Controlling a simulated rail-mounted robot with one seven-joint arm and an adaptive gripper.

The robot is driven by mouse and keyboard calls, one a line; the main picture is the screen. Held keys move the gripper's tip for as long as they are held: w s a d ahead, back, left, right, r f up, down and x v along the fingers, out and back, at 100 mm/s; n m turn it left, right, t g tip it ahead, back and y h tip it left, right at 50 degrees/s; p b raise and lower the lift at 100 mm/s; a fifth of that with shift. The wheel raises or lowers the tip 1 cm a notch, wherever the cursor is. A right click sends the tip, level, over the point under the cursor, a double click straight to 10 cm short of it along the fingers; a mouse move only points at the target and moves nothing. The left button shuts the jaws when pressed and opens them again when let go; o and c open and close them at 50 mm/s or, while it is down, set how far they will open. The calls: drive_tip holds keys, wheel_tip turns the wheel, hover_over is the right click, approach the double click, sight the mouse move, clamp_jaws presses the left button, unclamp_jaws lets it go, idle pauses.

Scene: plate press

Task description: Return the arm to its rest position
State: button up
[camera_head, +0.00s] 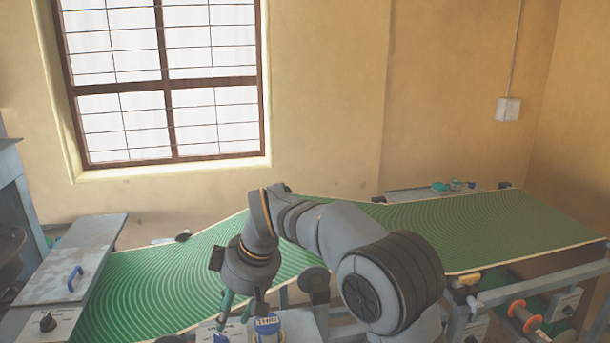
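My arm reaches in from the bottom right of the head view, bent at the elbow, with the wrist pointing down. My gripper (236,308) hangs at the lower middle, in front of the green belt. Its dark green fingers look apart, with nothing seen between them. A container with a blue labelled top (268,325) stands just right of the fingertips. I cannot tell whether they touch. The lower part of this container is cut off by the frame edge.
A green ridged belt (150,292) runs across behind the arm. A grey panel with a blue handle (75,278) and a black knob (47,321) are at left. A red spool (520,313) sits under the belt at right. A barred window (165,85) is behind.

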sight(224, 336)
drive_tip(key=x, duration=0.8)
drive_tip(key=shift+f, duration=0.35)
drive_tip(key=shift+r, duration=0.1)
